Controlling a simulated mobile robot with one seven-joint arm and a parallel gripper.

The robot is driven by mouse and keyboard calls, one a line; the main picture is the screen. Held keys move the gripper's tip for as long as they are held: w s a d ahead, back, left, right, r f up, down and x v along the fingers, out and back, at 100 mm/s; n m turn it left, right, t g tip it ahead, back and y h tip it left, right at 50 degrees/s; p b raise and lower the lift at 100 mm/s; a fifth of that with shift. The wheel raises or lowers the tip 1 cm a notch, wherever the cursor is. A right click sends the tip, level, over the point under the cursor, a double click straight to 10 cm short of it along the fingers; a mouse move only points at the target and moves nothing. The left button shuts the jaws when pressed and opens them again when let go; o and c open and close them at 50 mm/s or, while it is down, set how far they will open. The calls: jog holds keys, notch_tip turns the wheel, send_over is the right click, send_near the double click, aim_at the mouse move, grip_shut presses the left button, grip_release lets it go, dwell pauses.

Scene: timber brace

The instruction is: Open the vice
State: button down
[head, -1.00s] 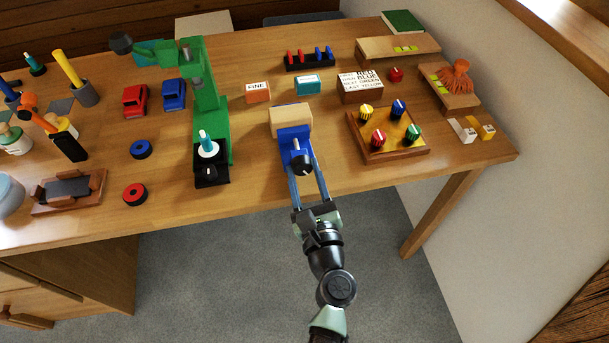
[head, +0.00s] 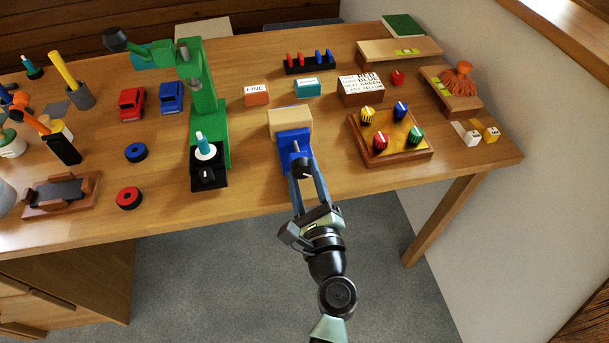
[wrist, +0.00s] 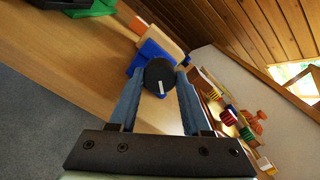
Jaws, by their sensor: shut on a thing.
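The blue vice (head: 293,142) stands near the front edge of the bench, with a pale wooden block (head: 290,119) at its far end. Its round black knob (head: 302,170) faces me. My gripper (head: 304,163) is shut on this knob, with one long finger on each side. The wrist view shows the knob (wrist: 159,76) between the fingertips of my gripper (wrist: 160,72), its white mark tilted. The blue vice body (wrist: 150,53) shows behind it. The knob hides part of the vice, and I cannot tell the jaw gap.
A green drill press (head: 208,110) stands left of the vice. A wooden tray with coloured knobs (head: 390,137) is to the right. Small labelled boxes (head: 257,95) lie behind. The bench's front edge is under my arm, with free floor (head: 220,260) below.

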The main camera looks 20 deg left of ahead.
jog(key=shift+c, duration=1.8)
grip_release()
